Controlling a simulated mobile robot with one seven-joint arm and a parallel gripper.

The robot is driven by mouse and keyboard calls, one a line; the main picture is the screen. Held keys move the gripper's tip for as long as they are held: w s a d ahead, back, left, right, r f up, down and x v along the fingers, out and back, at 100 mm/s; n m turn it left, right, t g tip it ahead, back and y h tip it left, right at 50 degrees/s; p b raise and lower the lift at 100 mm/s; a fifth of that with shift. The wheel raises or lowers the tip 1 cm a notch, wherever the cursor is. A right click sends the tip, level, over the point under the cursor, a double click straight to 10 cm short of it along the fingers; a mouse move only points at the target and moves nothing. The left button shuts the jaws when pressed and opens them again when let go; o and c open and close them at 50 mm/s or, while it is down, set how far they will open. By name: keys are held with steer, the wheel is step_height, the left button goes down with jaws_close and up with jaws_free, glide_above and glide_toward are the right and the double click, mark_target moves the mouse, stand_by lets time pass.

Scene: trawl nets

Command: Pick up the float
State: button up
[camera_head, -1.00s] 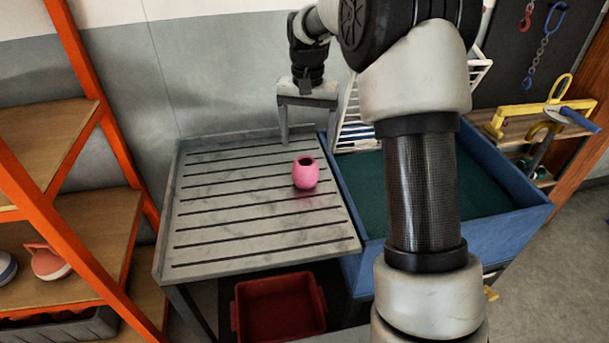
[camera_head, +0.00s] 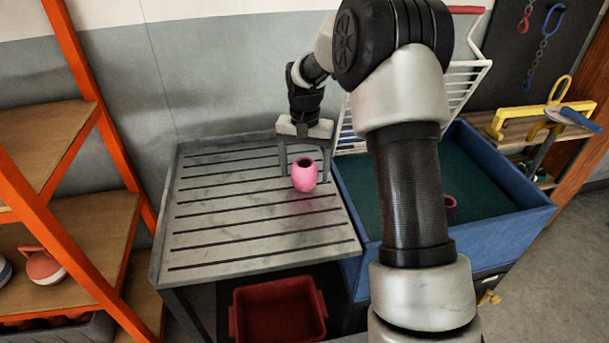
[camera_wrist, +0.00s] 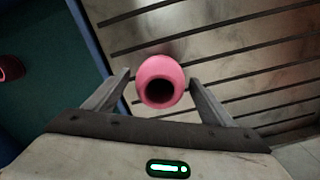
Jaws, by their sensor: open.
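The float (camera_head: 304,176) is a small pink barrel shape with a dark hole in its top end. It stands on the slatted grey table near its right edge. In the wrist view the float (camera_wrist: 161,72) lies between and slightly beyond the two fingers, its hole facing the camera. My gripper (camera_head: 304,172) is open, pointing down, with its fingers behind and to either side of the float in the head view. In the wrist view my gripper (camera_wrist: 160,78) shows a gap on both sides of the float.
The slatted table (camera_head: 215,235) is otherwise clear. A blue-walled bin (camera_head: 500,240) with a green floor adjoins it on the right and holds a dark pink object (camera_head: 450,207). A white rack (camera_head: 468,90) stands behind the bin. A red crate (camera_head: 278,312) sits under the table.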

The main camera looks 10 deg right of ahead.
steer(key=c, duration=1.2)
